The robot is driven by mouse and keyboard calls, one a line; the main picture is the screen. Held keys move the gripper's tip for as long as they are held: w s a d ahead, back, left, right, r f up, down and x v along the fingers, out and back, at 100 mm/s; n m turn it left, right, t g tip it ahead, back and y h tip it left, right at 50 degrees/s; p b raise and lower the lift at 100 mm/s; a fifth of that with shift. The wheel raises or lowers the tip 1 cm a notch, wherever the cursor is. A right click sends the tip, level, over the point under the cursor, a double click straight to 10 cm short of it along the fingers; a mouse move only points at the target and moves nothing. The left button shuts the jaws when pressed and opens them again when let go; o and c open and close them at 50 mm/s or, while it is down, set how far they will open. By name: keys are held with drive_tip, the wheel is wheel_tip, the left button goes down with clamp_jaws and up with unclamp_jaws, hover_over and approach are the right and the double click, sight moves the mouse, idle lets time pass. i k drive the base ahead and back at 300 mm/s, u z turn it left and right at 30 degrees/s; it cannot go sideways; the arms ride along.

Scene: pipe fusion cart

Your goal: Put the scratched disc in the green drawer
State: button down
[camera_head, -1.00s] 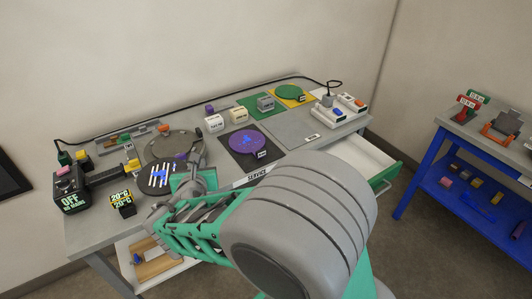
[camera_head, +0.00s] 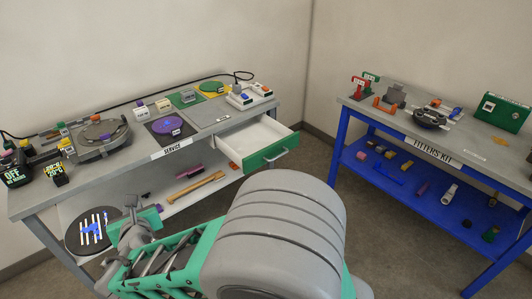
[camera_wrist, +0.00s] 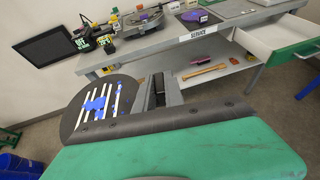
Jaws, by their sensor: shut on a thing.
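My gripper (camera_head: 128,232) is shut on the scratched disc (camera_head: 91,231), a dark round plate with white stripes and blue marks. The disc is held at its edge, in the air in front of the service bench's left part. In the wrist view the disc (camera_wrist: 82,112) sticks out left of the gripper (camera_wrist: 160,95), clear of the bench. The green drawer (camera_head: 269,152) at the bench's right end is pulled open. Its white inside looks empty, and it also shows at the right of the wrist view (camera_wrist: 296,48).
The service bench (camera_head: 215,128) carries a round grey machine (camera_head: 98,138), a purple disc (camera_head: 167,125), a green disc (camera_head: 211,86) and small blocks. Its lower shelf holds a wooden roller (camera_head: 195,188). A blue table (camera_head: 345,150) stands right, with open floor between.

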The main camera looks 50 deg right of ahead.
sight(251, 141)
drive_tip(key=z, duration=1)
drive_tip(key=i, duration=0.75)
drive_tip(key=u, duration=0.85)
drive_tip(key=i, duration=0.85)
drive_tip(key=u, duration=0.15)
